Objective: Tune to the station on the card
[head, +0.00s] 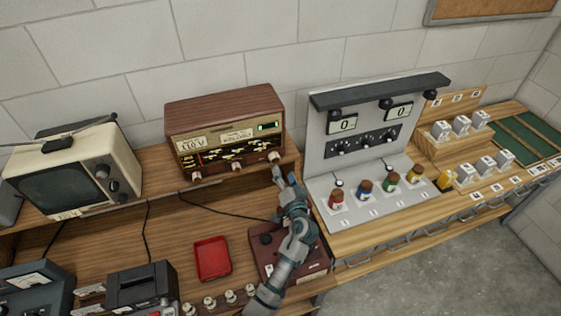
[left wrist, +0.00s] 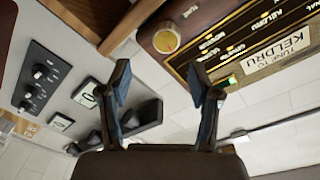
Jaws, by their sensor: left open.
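A brown wooden radio (head: 222,105) stands on the back shelf against the wall, with a dark dial, a lit green indicator (head: 268,126) and several pale knobs along its lower front. A card (head: 237,135) sits on its dial; in the left wrist view the card (left wrist: 281,52) reads "TUNE TO KELDRU". My left gripper (head: 283,175) is open and empty, just in front of and below the radio's right-hand knob (head: 274,157), apart from it. In the left wrist view a round brass-coloured knob (left wrist: 166,40) lies beyond my open fingers (left wrist: 165,90). My right gripper is not visible.
A cream television (head: 75,170) stands left of the radio. A grey panel (head: 360,135) with displays and coloured jars stands to the right. A red tray (head: 212,258) and a dark red box (head: 290,250) lie below, the box partly under my arm.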

